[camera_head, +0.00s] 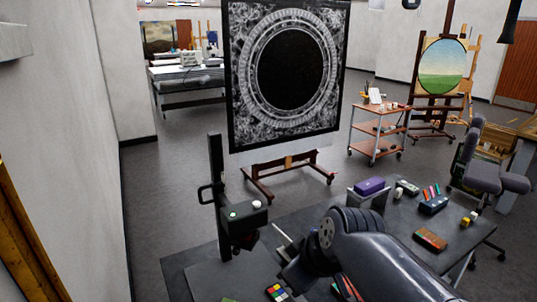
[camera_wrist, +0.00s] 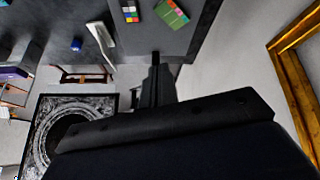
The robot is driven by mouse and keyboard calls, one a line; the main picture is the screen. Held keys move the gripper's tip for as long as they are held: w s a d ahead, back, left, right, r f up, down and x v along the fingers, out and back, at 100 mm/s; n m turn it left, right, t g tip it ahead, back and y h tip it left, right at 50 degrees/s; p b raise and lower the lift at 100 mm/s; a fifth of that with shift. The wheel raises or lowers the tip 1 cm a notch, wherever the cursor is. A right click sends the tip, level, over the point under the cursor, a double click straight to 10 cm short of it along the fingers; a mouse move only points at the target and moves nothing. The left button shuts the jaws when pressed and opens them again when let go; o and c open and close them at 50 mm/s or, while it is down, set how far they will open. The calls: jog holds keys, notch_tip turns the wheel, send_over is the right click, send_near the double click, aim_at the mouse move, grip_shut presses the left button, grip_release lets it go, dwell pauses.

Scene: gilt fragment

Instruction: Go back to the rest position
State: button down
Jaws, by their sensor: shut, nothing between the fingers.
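My gripper (camera_wrist: 156,60) shows in the wrist view as a dark narrow shape with its fingers together and nothing between them. It points toward the grey worktable (camera_wrist: 195,40), which lies at the top of this tilted view. In the head view my arm comes in from the lower right, bends over the table and hides part of it. The fingertips cannot be made out there. A colour chart (camera_wrist: 130,12) and a green and red piece (camera_wrist: 171,13) lie on the table beyond the gripper in the wrist view.
A black stand with a device (camera_head: 240,218) rises left of my arm. A purple box (camera_head: 370,186) and small items lie on the table's right part. A large ornate framed panel (camera_head: 285,125) on an easel stands behind. Grey floor (camera_head: 170,215) is clear at left, beside the wall.

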jog(key=shift+w+a+r+t, duration=0.15)
jog(key=shift+w+a+r, duration=0.05)
jog(key=shift+w+r, duration=0.4)
jog(key=shift+w+a+r+t, duration=0.15)
jog(key=shift+w+r, duration=0.35)
jog(key=shift+r, duration=0.05)
jog(key=shift+d+f, duration=0.1)
